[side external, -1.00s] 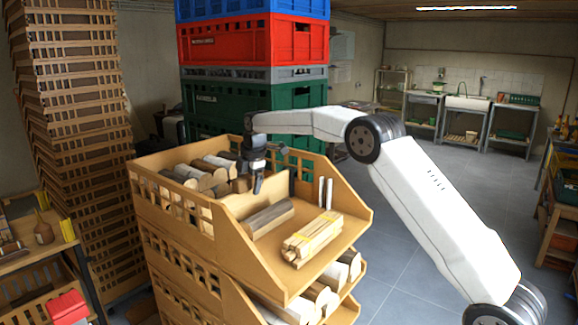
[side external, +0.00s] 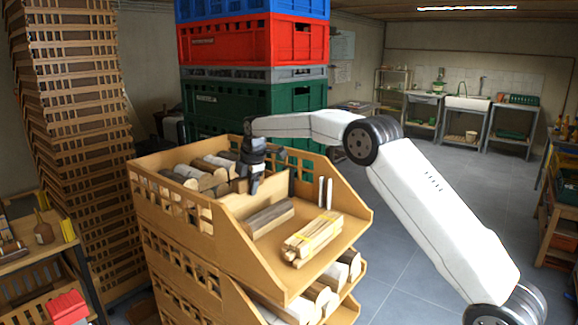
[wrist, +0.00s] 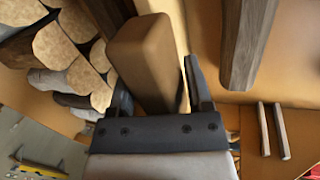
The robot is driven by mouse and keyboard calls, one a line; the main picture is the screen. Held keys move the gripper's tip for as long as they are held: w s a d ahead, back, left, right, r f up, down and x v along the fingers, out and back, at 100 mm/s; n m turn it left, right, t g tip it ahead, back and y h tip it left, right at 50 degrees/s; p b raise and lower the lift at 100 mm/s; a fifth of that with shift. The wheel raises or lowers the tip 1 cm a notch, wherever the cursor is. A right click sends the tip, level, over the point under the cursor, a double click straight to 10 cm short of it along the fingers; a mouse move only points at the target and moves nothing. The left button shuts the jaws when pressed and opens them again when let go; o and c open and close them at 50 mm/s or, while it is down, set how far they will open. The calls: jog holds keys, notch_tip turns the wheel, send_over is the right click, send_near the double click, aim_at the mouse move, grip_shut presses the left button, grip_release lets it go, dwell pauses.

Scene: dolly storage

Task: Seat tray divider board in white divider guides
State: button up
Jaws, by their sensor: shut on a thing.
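The tan divider board (side external: 278,187) stands upright across the upper tray (side external: 345,236). My gripper (side external: 254,183) is shut on its upper edge. In the wrist view the board (wrist: 140,50) lies between the two dark fingers (wrist: 160,88). Two slim white divider guides (side external: 325,193) stand on the tray's right side, apart from the board and nearer the open front. The guides also show at the lower right of the wrist view (wrist: 272,130). The board's lower edge is hidden, and I cannot tell whether it touches the tray floor.
Several cut logs (side external: 203,173) fill the tray behind the board. A dark squared timber (side external: 268,218) and a strapped bundle of sticks (side external: 312,236) lie in front of it. Tray walls rise on both sides. Stacked crates (side external: 255,110) stand behind.

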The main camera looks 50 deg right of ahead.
grip_shut()
jog(key=shift+w+r, duration=0.1)
jog(key=shift+r, duration=3.45)
notch_tip(320, 180, up, 6)
